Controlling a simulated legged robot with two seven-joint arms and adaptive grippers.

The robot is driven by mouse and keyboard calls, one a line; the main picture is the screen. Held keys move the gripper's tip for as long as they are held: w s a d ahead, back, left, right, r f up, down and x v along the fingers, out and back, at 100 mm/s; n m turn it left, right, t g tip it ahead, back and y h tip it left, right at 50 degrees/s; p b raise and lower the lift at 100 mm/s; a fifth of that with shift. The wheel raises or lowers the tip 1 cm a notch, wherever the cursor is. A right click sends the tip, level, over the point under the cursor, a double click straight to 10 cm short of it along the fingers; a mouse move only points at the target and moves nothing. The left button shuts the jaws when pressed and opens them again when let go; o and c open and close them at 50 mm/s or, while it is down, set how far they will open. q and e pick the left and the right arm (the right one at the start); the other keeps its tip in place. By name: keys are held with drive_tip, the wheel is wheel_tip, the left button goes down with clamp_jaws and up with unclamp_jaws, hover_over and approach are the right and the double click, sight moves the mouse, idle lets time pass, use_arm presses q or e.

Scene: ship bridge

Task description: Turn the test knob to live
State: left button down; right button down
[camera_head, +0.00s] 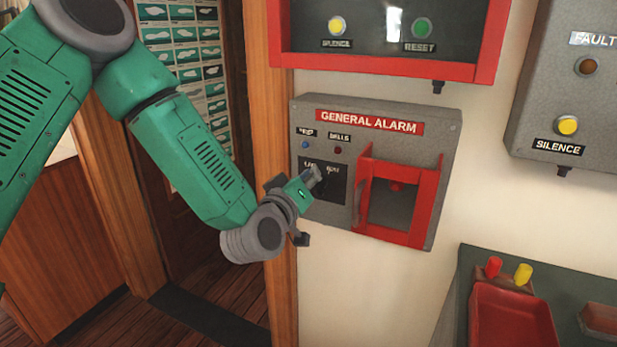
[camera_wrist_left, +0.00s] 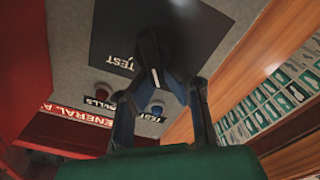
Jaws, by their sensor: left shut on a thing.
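The grey general alarm panel (camera_head: 447,145) is on the wall, with a black knob plate (camera_head: 335,196) at its left. In the head view small white labels top the plate, partly blocked by my gripper; one reads TEST in the wrist view. My left gripper (camera_head: 315,178) reaches the plate from the left and is shut on the dark test knob. In the wrist view the knob (camera_wrist_left: 150,50) shows between the fingers of the left gripper (camera_wrist_left: 160,84), with a white line on it. Which label the line points to I cannot tell. My right gripper is out of view.
A red guard frame (camera_head: 427,205) juts out right of the plate. Blue (camera_head: 306,145) and red (camera_head: 338,151) lamps sit above it. A wooden door post (camera_head: 283,290) stands close left. A red-framed panel (camera_head: 400,66) hangs above. The wall below is clear.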

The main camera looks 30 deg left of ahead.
use_arm(q)
drive_tip(key=shift+s+d+f+g, duration=0.15)
drive_tip(key=shift+f, duration=0.3)
drive_tip(key=shift+s+d+f+g, duration=0.15)
drive_tip(key=shift+f, duration=0.3)
drive_tip(key=c, duration=1.4)
unclamp_jaws()
drive_tip(key=shift+o, duration=0.7)
drive_tip(key=shift+d, duration=0.1)
drive_tip(key=shift+w+d, duration=0.1)
drive_tip(key=shift+w, duration=0.15)
drive_tip(key=shift+d+r, duration=0.1)
drive_tip(key=shift+r, duration=0.05)
drive_tip(key=shift+s+r, duration=0.1)
drive_tip(key=shift+s, duration=0.1)
drive_tip(key=s, duration=0.6)
drive_tip(key=shift+s+d+f, duration=0.25)
drive_tip(key=shift+s+d, duration=0.05)
drive_tip(key=shift+s, duration=0.1)
